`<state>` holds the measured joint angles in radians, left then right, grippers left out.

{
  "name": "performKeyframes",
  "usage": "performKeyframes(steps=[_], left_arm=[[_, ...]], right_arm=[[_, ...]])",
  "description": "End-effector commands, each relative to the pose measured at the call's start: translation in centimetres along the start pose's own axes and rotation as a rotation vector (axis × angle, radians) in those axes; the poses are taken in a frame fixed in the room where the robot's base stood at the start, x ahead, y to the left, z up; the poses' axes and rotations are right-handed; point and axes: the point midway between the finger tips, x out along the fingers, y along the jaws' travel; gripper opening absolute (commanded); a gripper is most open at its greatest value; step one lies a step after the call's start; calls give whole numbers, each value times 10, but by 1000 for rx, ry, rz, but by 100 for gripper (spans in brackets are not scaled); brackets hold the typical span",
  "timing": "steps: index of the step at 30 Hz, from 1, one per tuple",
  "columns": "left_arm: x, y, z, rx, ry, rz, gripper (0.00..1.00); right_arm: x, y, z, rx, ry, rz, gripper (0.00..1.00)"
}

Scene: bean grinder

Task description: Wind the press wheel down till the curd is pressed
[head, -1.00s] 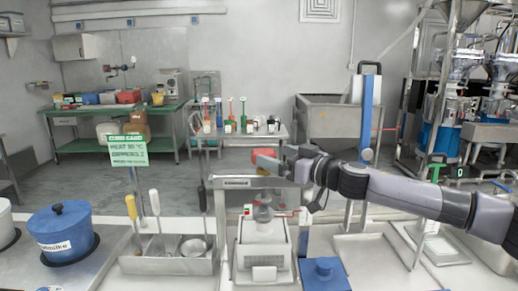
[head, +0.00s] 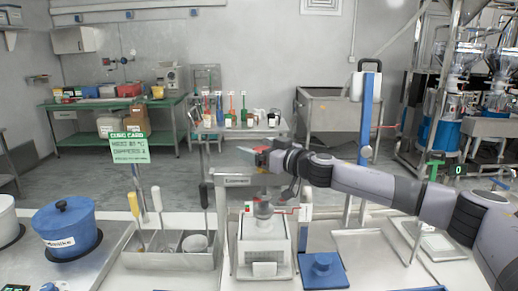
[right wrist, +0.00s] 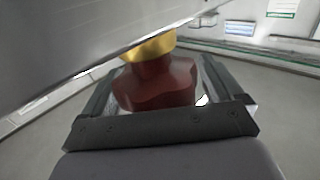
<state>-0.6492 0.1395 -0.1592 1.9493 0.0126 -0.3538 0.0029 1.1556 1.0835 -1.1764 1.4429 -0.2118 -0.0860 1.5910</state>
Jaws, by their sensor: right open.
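The press stands in the middle of the head view, with a grey crossbar (head: 236,181) over a white square mould box (head: 263,247). A grey spindle foot (head: 264,210) sits at the top of the box. My right gripper (head: 264,157) is just above the crossbar and hides much of the press top, so the wheel's shape is unclear. In the right wrist view a dark red knob-like part (right wrist: 155,85) with a yellow band (right wrist: 150,48) lies between the open fingers. Whether they touch it I cannot tell. A large pale surface (right wrist: 75,35) crosses that view's top left.
A steel holder (head: 172,259) with upright tools and a blue lidded pot (head: 64,229) stand left of the press. A blue-and-grey post (head: 367,115) rises behind my right arm.

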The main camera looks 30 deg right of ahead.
Motion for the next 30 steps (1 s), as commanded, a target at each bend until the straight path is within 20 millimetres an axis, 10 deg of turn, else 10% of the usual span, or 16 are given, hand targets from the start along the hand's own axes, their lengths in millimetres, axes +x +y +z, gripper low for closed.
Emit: performKeyframes(steps=[2,6,30], left_arm=[[0,0,0,0,-1,0,100],[0,0,0,0,-1,0,100],[13,0,18,0,-1,0,100]], right_arm=[[0,0,0,0,0,0,87],[0,0,0,0,0,0,42],[-1,3,6,10,-3,310,42]])
